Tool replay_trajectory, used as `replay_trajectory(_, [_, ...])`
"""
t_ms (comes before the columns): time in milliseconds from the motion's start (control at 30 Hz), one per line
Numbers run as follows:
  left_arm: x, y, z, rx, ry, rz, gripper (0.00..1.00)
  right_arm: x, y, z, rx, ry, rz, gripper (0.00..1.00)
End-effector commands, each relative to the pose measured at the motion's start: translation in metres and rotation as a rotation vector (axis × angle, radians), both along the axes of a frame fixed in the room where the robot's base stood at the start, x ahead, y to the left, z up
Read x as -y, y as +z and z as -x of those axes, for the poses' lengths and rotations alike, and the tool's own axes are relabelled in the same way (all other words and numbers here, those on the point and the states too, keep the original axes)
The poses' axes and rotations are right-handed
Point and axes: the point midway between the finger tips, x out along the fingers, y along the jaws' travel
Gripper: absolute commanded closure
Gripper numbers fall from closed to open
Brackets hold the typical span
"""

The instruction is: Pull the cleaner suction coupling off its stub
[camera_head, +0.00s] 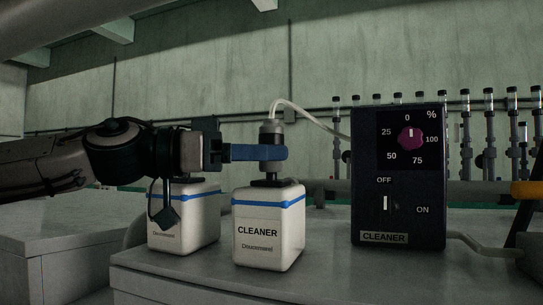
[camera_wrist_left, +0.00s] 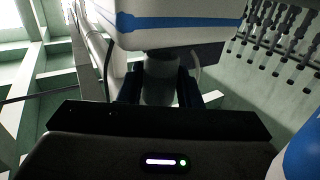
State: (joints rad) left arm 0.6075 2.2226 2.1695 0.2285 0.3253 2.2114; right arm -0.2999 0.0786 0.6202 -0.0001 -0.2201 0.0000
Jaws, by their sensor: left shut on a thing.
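The grey suction coupling (camera_head: 271,129) stands upright over the white CLEANER canister (camera_head: 268,260), and a pale hose (camera_head: 300,109) leaves its top. My left gripper (camera_head: 272,152) comes in from the left with its blue fingers shut around the coupling. A short black stub (camera_head: 271,176) shows between the fingers and the canister top; the fingers hide where coupling and stub meet. In the left wrist view the coupling (camera_wrist_left: 160,86) sits between the two dark fingers, with the canister (camera_wrist_left: 180,22) beyond it. My right gripper is not in view.
A second white canister (camera_head: 197,226) stands close on the left, partly behind my left wrist. A dark CLEANER control box (camera_head: 400,222) with a purple dial stands on the right. Both share the grey bench (camera_head: 190,278) with the canister. Several tubes (camera_head: 490,130) line the back right.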

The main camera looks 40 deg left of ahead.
Motion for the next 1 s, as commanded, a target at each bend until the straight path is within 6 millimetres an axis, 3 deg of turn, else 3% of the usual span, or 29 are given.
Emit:
replay_trajectory(400, [0.0, 0.014, 0.0, 0.001, 0.0, -0.001, 1.0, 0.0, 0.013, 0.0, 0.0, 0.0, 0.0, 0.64])
replay_trajectory(1000, [-0.001, 0.03, 0.0, -0.002, 0.002, -0.001, 1.0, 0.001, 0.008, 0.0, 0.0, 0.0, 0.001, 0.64])
